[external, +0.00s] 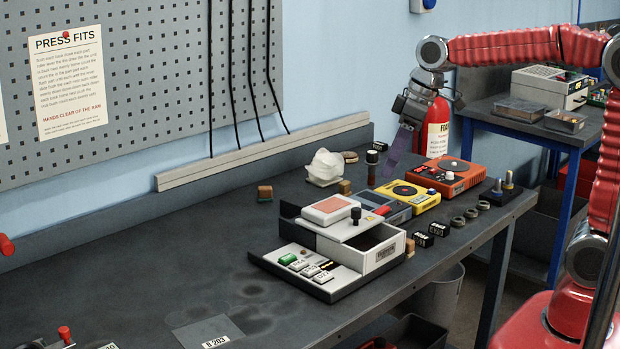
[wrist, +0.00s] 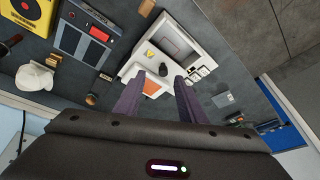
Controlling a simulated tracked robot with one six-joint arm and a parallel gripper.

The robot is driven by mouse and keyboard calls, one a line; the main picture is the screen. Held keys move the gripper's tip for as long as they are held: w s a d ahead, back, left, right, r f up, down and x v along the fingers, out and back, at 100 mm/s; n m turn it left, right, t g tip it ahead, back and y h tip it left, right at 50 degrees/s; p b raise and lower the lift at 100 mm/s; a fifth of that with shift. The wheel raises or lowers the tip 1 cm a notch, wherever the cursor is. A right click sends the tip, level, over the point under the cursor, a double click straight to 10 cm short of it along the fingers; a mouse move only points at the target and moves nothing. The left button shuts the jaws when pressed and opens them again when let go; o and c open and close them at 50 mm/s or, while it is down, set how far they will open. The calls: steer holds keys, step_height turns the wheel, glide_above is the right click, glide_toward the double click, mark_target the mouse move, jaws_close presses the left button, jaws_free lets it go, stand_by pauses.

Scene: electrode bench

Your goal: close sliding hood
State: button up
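A light grey device with a sliding hood stands on the dark bench. The hood (external: 339,227) carries a pinkish-red pad (external: 327,209) and a black knob (external: 356,214). It is slid toward the wall side, leaving the box's front compartment (external: 372,243) open. In the wrist view the hood (wrist: 154,61) and open compartment (wrist: 177,42) lie ahead, and the knob (wrist: 163,69) shows between the fingertips. My gripper (external: 389,172) is in the air above the back of the bench, apart from the device. Its purple fingers (wrist: 159,78) are spread and empty.
A blue-grey unit (external: 384,208), a yellow unit (external: 412,194) and an orange unit (external: 449,175) stand right of the device. A white lumpy object (external: 324,167) and a dark-topped post (external: 372,165) stand behind. The bench's left part is mostly clear.

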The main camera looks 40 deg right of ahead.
mark_target(357, 208)
steer(key=shift+w+a+r+n+y, duration=0.1)
steer(key=shift+w+a+r+n, duration=0.1)
steer(key=shift+r+n, duration=0.25)
steer(key=shift+w+a+r+n+y, duration=0.1)
steer(key=shift+a+r+n, duration=0.1)
steer(key=shift+r+n, duration=0.2)
steer(key=shift+w+a+r+n+y, duration=0.1)
steer(key=shift+w+a+r+n, duration=0.1)
steer(key=shift+r+n, duration=0.25)
steer(key=x, duration=1.3)
steer(key=shift+w+a+f, duration=0.15)
steer(key=shift+f, duration=0.15)
steer(key=shift+c, duration=0.6)
jaws_close()
